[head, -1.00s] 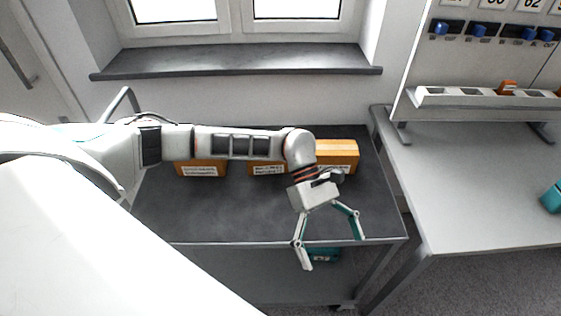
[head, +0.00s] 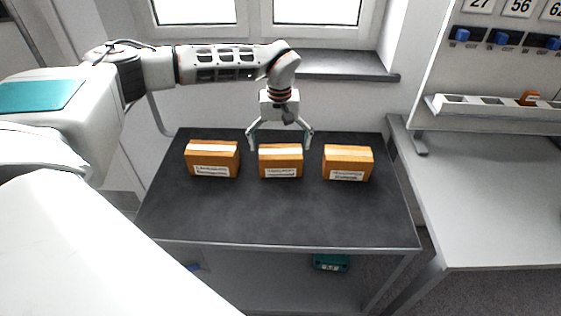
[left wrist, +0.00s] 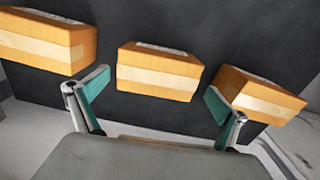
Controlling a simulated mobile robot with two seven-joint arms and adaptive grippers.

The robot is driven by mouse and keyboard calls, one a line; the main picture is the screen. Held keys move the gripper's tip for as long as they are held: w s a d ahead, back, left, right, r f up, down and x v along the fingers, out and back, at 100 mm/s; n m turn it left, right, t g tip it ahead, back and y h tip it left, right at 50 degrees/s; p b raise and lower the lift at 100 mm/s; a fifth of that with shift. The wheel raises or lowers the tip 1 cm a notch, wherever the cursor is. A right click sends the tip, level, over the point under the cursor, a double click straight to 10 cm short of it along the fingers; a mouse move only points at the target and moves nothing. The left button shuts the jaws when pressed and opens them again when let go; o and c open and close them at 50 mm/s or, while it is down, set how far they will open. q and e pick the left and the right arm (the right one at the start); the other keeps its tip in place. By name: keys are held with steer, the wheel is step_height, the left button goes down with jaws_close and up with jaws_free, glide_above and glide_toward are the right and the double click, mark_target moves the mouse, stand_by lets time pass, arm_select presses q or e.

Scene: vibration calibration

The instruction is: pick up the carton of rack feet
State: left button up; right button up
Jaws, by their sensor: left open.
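Three orange-brown cartons with white labels stand in a row on the dark cart top: a left carton (head: 212,159), a middle carton (head: 281,161) and a right carton (head: 347,163). The label print is too small to read, so I cannot tell which holds rack feet. My left gripper (head: 280,147) is open and empty, above and behind the middle carton, its fingers spread wider than it. In the left wrist view the middle carton (left wrist: 157,72) lies ahead between the open fingertips (left wrist: 155,90), apart from them. My right gripper is not in view.
The cart's dark top (head: 280,215) is clear in front of the cartons. A teal object (head: 331,262) sits on the lower shelf. A grey table (head: 480,190) with a white rail (head: 490,103) stands at right; a window sill (head: 345,66) is behind.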

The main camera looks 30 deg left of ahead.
mark_target(281, 151)
arm_select(q)
step_height(281, 151, down, 4)
steer(key=shift+w+d+f, duration=0.1)
steer(key=shift+f, duration=0.1)
steer(key=c, duration=1.3)
steer(key=shift+o, duration=0.2)
steer(key=shift+r, duration=0.1)
